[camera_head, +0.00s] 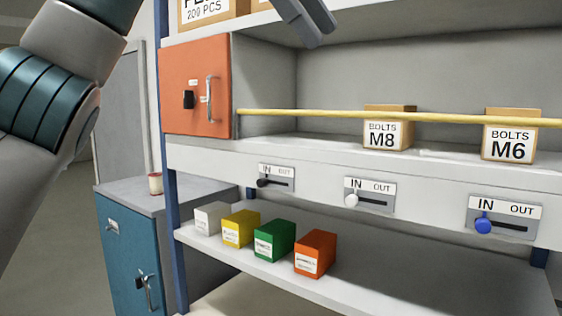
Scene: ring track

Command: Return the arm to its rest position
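My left arm comes in from the left, its grey and teal links (45,95) large in the upper left corner. My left gripper (316,30) shows at the top middle, in front of the shelf's upper opening. Its grey fingers point down and the rest is cut off by the top edge. No held object shows, but I cannot tell whether the fingers are parted. My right gripper is not in view.
A shelf unit holds an orange door (196,85), a yellow bar (330,115), M8 (383,134) and M6 (508,144) bolt boxes, and three IN/OUT sliders. Several small coloured boxes stand below. A teal cabinet (125,245) bears a cup (155,183). Floor shows at far left.

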